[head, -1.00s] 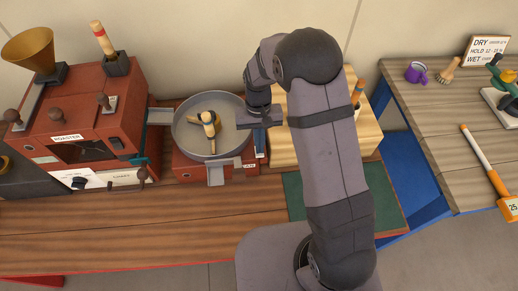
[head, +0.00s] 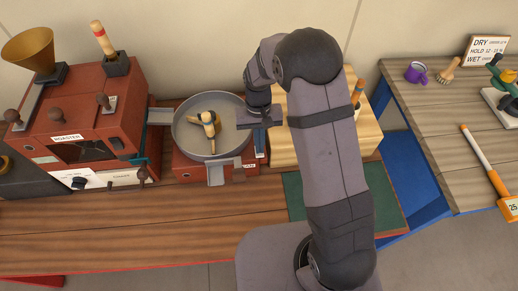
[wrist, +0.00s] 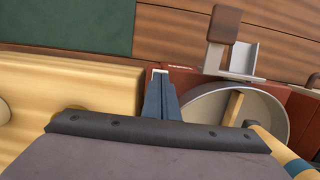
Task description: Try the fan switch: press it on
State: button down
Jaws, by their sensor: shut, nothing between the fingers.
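My gripper (head: 260,153) is shut and empty, pointing down at the right end of the red cooler base (head: 190,172). In the wrist view my gripper (wrist: 160,76) shows as two blue-grey fingers pressed together, their tips beside the edge of the red base (wrist: 185,78). A small white label (head: 249,166) is on the base's front, just left of the fingers. I cannot make out the fan switch itself; the fingers may hide it. Whether the tips touch anything cannot be told.
A round grey cooling pan (head: 182,135) with a wooden-armed stirrer (head: 209,125) stands left of my gripper. The red roaster (head: 75,120) is further left. A pale wooden block (head: 282,150) is close on the right. The front of the wooden bench (head: 130,230) is clear.

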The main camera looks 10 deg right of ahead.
jog(key=shift+s+f+b, duration=0.2)
jog(key=shift+f+b, duration=0.1)
jog(key=shift+f, duration=0.45)
dwell(1.3)
jog(key=shift+w+r, duration=0.1)
dwell(0.4)
jog(key=shift+r+p, duration=0.2)
jog(key=shift+p, duration=0.15)
jog(key=shift+w+r+p, duration=0.2)
jog(key=shift+r+p, duration=0.8)
jog(key=shift+r, duration=0.2)
jog(key=shift+w+r+p, duration=0.2)
jog(key=shift+r+p, duration=0.8)
jog(key=shift+r, duration=0.2)
